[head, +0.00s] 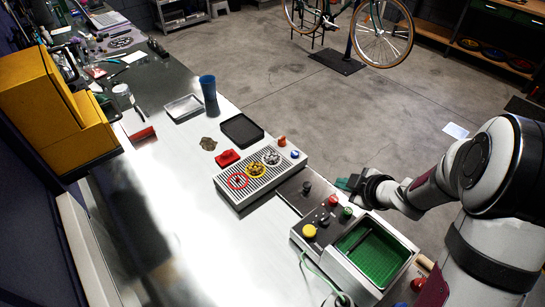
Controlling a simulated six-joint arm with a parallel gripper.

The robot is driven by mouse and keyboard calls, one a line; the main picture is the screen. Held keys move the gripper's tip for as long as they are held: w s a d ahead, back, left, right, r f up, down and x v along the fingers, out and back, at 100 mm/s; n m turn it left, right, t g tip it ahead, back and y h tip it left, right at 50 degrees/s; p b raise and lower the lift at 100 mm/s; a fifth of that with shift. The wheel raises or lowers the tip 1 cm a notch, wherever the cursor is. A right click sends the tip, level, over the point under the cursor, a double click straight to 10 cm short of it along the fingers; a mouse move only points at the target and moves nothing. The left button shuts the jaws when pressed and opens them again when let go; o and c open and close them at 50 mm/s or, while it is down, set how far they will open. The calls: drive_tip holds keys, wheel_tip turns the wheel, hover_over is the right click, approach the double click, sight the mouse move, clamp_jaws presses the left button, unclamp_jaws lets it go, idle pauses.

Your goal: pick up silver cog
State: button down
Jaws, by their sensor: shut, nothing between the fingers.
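The silver cog (271,158) lies on a ribbed grey tray (229,193), at the tray's right end. A yellow cog (256,169) and a red ring-shaped cog (238,181) lie in a row to its left on the same tray. My gripper (346,183) is at the right, beside the black control panel, apart from the silver cog and to its lower right. It is shut and empty, with teal fingertips pointing left.
A control box with a yellow button (309,230), several knobs and a green bin (375,252) stands below my gripper. A small orange object (282,141) and blue object (295,154) sit by the silver cog. A black tray (242,131) and blue cup (208,92) stand farther back.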

drive_tip(key=shift+c, duration=0.4)
unclamp_jaws()
drive_tip(key=w+a+f+n+g+h, duration=0.2)
drive_tip(key=a+h, duration=0.2)
drive_tip(key=h, duration=0.1)
drive_tip(key=n+t+h, duration=0.5)
drive_tip(key=n+h, duration=0.1)
drive_tip(key=n, duration=0.7)
approach(270, 158)
drive_tip(key=v, duration=0.7)
drive_tip(key=shift+s+d+f, duration=0.2)
drive_tip(key=shift+s+f, duration=0.05)
drive_tip(key=shift+s, duration=0.05)
drive_tip(key=shift+w+f, duration=0.1)
drive_tip(key=shift+w, duration=0.15)
drive_tip(key=x, duration=1.4)
drive_tip(key=shift+w, duration=0.5)
